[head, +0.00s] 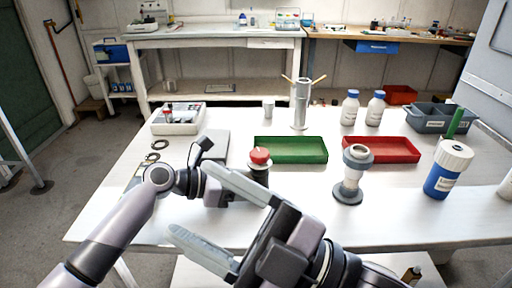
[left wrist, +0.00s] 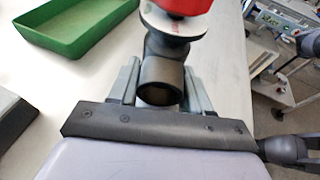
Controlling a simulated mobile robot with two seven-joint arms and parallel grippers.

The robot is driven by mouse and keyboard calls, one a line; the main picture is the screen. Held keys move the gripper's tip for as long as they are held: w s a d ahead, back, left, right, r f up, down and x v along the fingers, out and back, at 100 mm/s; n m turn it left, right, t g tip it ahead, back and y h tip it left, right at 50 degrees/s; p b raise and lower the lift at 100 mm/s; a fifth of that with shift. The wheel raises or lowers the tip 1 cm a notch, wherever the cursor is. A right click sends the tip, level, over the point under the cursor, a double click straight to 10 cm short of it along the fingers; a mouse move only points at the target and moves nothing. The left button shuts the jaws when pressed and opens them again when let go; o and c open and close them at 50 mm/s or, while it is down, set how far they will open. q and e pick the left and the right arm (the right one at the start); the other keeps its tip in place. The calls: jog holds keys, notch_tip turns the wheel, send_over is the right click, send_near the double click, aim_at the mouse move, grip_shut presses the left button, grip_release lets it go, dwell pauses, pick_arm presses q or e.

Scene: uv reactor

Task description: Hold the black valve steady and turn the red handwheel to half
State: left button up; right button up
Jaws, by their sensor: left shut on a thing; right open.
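The black valve (head: 259,174) stands upright on the white table, with the red handwheel (head: 260,155) on top. The left wrist view shows the valve's dark round body (left wrist: 161,82) between the two fingers of my left gripper (left wrist: 160,92), which is shut on it. The red handwheel (left wrist: 186,6) is cut off at that view's top edge. My right gripper (head: 190,201) is open and empty, its fingers pointing left, in front of the valve in the head view. Its upper finger hides part of the valve's lower portion and my left gripper.
A green tray (head: 291,150) lies just behind the valve, a red tray (head: 381,150) farther right. A grey flanged fitting (head: 348,180) stands right of the valve. A blue bottle (head: 446,170) with a white lid stands at right. The table's front right is clear.

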aim_at(256, 148)
jog(key=s+d+r+n+g+y, duration=0.25)
jog(key=s+r+n+g, duration=1.1)
jog(key=n, duration=0.75)
jog(key=w+a+f+m+t+h, duration=0.3)
jog(key=w+f+t+h, duration=0.3)
jog(key=w+f+t, duration=1)
jog(key=w+d+f+m+t+h, duration=0.1)
jog(key=w+d+f+t+h, duration=0.3)
jog(key=w, duration=0.3)
jog(key=w+d+f+t+h, duration=0.2)
jog(key=w+d+f+h, duration=0.2)
jog(key=w+d+h, duration=0.2)
jog(key=x, duration=1.1)
jog(key=shift+w+a+r, duration=0.1)
jog(key=shift+w+r, duration=0.2)
jog(key=shift+w, duration=0.05)
jog(key=c, duration=1)
